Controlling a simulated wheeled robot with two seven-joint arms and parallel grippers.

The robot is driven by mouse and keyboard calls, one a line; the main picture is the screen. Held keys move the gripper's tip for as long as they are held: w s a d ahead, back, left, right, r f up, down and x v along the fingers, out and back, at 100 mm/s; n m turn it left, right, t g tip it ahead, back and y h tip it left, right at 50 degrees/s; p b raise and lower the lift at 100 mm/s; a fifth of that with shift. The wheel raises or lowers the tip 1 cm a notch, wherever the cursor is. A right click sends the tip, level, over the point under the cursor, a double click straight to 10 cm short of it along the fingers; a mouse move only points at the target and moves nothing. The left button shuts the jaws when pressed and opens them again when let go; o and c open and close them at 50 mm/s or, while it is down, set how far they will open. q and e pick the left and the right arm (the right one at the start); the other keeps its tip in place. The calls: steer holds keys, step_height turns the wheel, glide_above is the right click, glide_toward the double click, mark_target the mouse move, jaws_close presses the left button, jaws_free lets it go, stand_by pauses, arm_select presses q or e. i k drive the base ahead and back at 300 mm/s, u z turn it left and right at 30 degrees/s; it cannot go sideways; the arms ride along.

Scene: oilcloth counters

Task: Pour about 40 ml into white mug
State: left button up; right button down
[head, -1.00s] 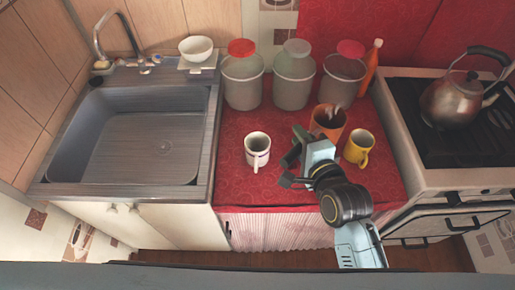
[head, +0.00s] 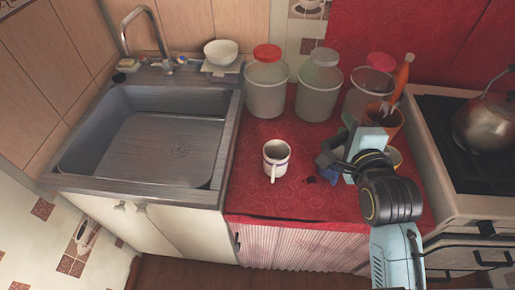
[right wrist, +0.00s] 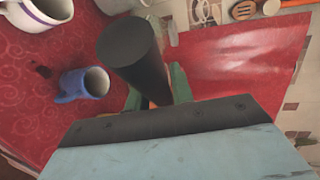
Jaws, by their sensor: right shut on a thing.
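The white mug (head: 276,158) stands upright on the red counter cloth, its handle towards me. It also shows, cut off, in the right wrist view (right wrist: 35,18). A small blue mug (head: 331,160) is to its right, beside my right gripper (head: 350,142). In the right wrist view the blue mug (right wrist: 80,84) appears upright, apart from the jaws. My right gripper is shut on a dark cylindrical thing (right wrist: 132,48), right of the white mug. How full the mugs are is unclear. My left gripper is not in view.
Small dark spots (head: 310,180) mark the cloth between the mugs. Several lidded canisters (head: 318,85) stand behind. An orange pot with utensils (head: 392,122) is behind my right gripper, and a yellow mug (head: 395,156) is mostly hidden. The sink (head: 150,140) is left, the stove with kettle (head: 487,124) right.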

mark_target(276, 153)
steer(key=u, duration=1.6)
steer(key=k, duration=0.9)
steer(key=z, duration=1.25)
steer(key=i, duration=0.5)
